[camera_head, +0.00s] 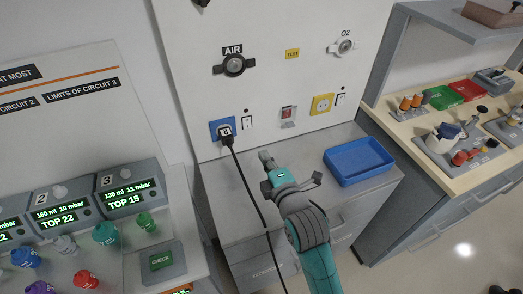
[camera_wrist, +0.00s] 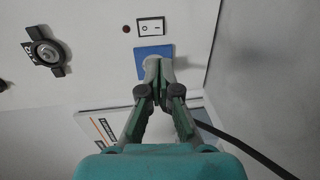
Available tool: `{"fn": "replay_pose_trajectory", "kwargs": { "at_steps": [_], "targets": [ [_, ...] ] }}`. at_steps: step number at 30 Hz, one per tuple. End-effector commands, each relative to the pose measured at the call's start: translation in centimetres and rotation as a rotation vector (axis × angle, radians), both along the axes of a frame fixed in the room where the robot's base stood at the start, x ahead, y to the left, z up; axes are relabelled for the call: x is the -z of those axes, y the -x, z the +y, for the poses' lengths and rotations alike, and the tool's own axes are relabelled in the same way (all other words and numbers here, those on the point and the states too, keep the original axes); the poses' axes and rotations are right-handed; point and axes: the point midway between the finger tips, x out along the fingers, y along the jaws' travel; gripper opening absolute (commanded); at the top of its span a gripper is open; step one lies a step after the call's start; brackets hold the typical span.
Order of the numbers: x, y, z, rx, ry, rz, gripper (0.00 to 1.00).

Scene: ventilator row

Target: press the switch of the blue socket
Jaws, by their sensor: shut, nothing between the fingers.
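The blue socket (camera_head: 214,126) is on the white wall panel, with a black plug (camera_head: 226,137) in it. Its white rocker switch (camera_head: 246,122) is just to the right in the head view. My gripper (camera_head: 264,157) is shut and empty, in front of the wall and below right of the switch in that picture. In the wrist view the blue socket (camera_wrist: 153,50) shows beyond my shut fingertips (camera_wrist: 157,68), which hide the plug. The switch (camera_wrist: 151,27) lies above the socket there, unobstructed, with a small dark red dot beside it. I see no contact with the switch.
A black cable (camera_head: 246,185) hangs from the plug and passes left of my arm. A yellow socket (camera_head: 321,104) with its own switch (camera_head: 340,98) is farther right. A blue tray (camera_head: 358,162) sits on the grey cabinet (camera_head: 225,185). The AIR outlet (camera_head: 234,65) juts out above.

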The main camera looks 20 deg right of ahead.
Motion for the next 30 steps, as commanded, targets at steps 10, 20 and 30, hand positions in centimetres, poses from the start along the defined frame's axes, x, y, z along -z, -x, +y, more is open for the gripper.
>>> {"fn": "replay_pose_trajectory", "kwargs": {
  "at_steps": [10,20,30],
  "targets": [
    [0.7,-6.4,0.0,0.000,0.000,-0.001,0.00],
    [1.3,-11.2,0.0,0.000,0.000,0.000,0.00],
    [1.5,-12.4,0.0,0.000,0.000,0.000,0.00]
  ]
}}
